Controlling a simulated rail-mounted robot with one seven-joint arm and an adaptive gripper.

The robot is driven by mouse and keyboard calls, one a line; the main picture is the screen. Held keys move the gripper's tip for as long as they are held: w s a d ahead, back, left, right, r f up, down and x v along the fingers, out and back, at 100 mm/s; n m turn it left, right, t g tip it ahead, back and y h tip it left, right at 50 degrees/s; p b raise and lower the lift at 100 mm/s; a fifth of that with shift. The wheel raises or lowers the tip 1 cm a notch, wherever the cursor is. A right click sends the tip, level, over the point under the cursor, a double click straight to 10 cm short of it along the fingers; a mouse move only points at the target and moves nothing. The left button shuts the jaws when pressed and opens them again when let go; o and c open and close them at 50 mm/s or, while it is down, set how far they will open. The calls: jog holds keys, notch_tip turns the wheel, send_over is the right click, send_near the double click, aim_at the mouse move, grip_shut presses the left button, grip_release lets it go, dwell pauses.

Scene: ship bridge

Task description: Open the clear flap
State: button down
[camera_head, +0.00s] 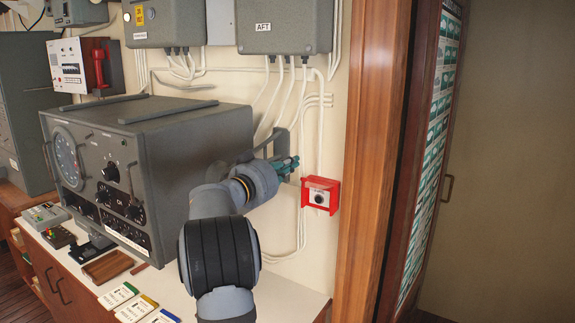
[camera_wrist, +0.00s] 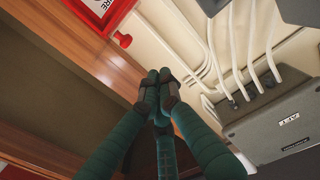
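A small red box (camera_head: 320,195) is fixed to the wall at the left of the wooden post. A pale face with a round dark button shows in it. The clear flap is too small and see-through to make out, so I cannot tell its position. In the wrist view part of the red box (camera_wrist: 97,14) shows at the top left, with a small red knob (camera_wrist: 123,40) at its edge. My gripper (camera_head: 290,163) is just left of and above the box, apart from it. In the wrist view its teal fingers (camera_wrist: 157,84) come together with nothing visible between them.
A large grey instrument cabinet (camera_head: 150,165) stands on the counter at the left of my arm. A grey box marked AFT (camera_head: 285,28) hangs above, with white cables (camera_head: 322,110) running down the wall. The wooden post (camera_head: 370,150) rises right of the red box.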

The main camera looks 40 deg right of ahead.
aim_at(300, 186)
jog(key=x, duration=0.2)
jog(key=p+x, duration=0.1)
jog(key=x, duration=0.1)
jog(key=s+p+x, duration=0.1)
jog(key=shift+w+d+r, duration=0.2)
jog(key=shift+d+r, duration=0.1)
jog(key=shift+d, duration=0.25)
jog(key=f, duration=0.1)
jog(key=a+f, duration=0.1)
jog(key=f, duration=0.1)
jog(key=shift+w, duration=0.15)
jog(key=shift+s+a+f, duration=0.25)
jog(key=shift+a+f, duration=0.15)
jog(key=shift+f, duration=0.15)
jog(key=shift+d, duration=0.1)
jog(key=shift+f, duration=0.1)
